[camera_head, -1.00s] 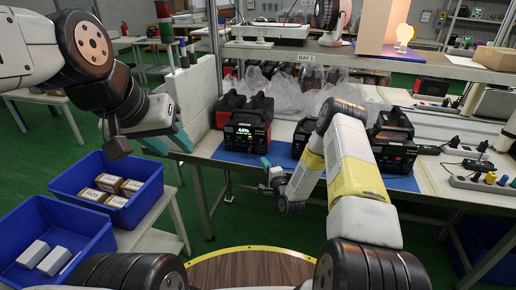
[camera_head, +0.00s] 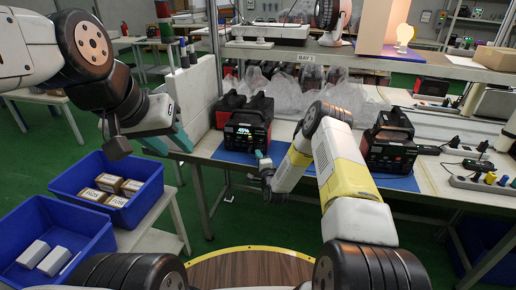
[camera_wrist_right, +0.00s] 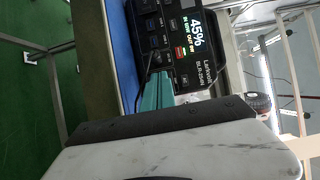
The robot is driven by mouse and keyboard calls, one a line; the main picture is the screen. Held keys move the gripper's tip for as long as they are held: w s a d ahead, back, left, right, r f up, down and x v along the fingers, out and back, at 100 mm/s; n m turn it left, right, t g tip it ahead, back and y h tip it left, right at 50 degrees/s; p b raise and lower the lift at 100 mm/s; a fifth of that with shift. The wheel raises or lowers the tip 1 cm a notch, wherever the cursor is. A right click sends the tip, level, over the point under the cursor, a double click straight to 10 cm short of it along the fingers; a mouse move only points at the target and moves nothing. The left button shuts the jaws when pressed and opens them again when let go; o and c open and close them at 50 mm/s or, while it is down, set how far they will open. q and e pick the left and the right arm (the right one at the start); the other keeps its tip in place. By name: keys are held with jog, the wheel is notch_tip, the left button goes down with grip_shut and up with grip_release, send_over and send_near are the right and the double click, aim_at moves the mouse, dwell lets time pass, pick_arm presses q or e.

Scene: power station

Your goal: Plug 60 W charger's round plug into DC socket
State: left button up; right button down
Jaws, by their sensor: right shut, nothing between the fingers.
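The power station (camera_head: 246,128) stands at the left end of the blue mat, its lit screen facing front. In the right wrist view its panel (camera_wrist_right: 186,50) reads 45% and shows ports and buttons. My right gripper (camera_head: 261,157) is shut and empty just in front of this station's lower front. Its teal fingers (camera_wrist_right: 158,92) show close to the panel. A thin dark cable (camera_wrist_right: 149,65) curves beside them; I cannot make out its plug or which socket it meets. My left gripper (camera_head: 168,142) appears open and empty, left of the bench above the blue bins.
Another power station (camera_head: 388,142) stands to the right, beyond my right arm. Power strips (camera_head: 478,183) and adapters lie at the bench's right. Clear plastic bags (camera_head: 285,95) lie behind. Blue bins (camera_head: 60,238) with boxes stand at left. An overhead shelf (camera_head: 375,66) crosses the bench.

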jog(key=m+h, duration=0.1)
jog(key=a+m+h, duration=0.1)
jog(key=h, duration=0.1)
jog(key=shift+w+a, duration=0.1)
jog(key=shift+w, duration=0.2)
jog(key=shift+w+a+m+h, duration=0.1)
jog(key=shift+w+m+h, duration=0.15)
jog(key=shift+m+h, duration=0.5)
jog(key=shift+w+a+m+h, duration=0.1)
jog(key=shift+w+m+h, duration=0.2)
jog(key=shift+h, duration=0.75)
jog(key=shift+s, duration=0.15)
